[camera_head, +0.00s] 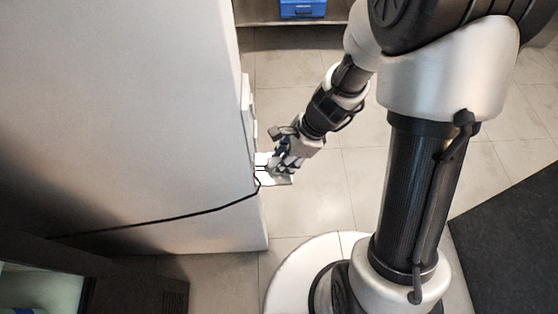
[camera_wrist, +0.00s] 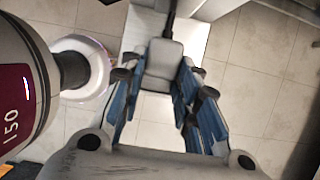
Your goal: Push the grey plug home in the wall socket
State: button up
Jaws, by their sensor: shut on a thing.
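The grey plug (camera_wrist: 165,58) shows in the wrist view, between the blue-padded fingers of my gripper (camera_wrist: 160,80). My gripper is shut on it. A black cable (camera_wrist: 171,12) runs from the plug's far end toward the top of the picture. In the head view my gripper (camera_head: 281,156) is low beside the right side of the white block, and its fingers hide most of the plug. A small white plate (camera_head: 282,180) lies below the fingers there. I cannot make out the socket's openings or tell whether the plug touches the socket.
The black cable (camera_head: 160,220) also runs across the front of the white block (camera_head: 130,110) in the head view. White panels (camera_head: 248,105) stand out from its right side. Tiled floor (camera_head: 325,195) lies open to the right. A blue box (camera_head: 302,8) is at the back.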

jog(key=shift+d+r+p, duration=0.2)
jog(key=shift+r+p, duration=0.1)
jog(key=shift+r, duration=0.1)
notch_tip(320, 180, up, 6)
jog(key=r+p, duration=0.1)
jog(key=p, duration=0.2)
jog(key=d+p, duration=0.1)
jog(key=d, duration=1.8)
jog(key=shift+s+d+f+p, duration=0.35)
jog(key=shift+f, duration=0.1)
jog(key=shift+a, duration=0.1)
jog(key=w+a+f+n+g+h+b, duration=0.2)
jog(key=a+n, duration=0.3)
jog(key=n, duration=0.4)
jog(key=w+a+f+n+g+h+b, duration=0.2)
jog(key=w+a+n+b, duration=0.2)
jog(key=n, duration=0.5)
jog(key=shift+w+a+g, duration=0.3)
jog(key=shift+a+g, duration=0.1)
jog(key=shift+a, duration=0.5)
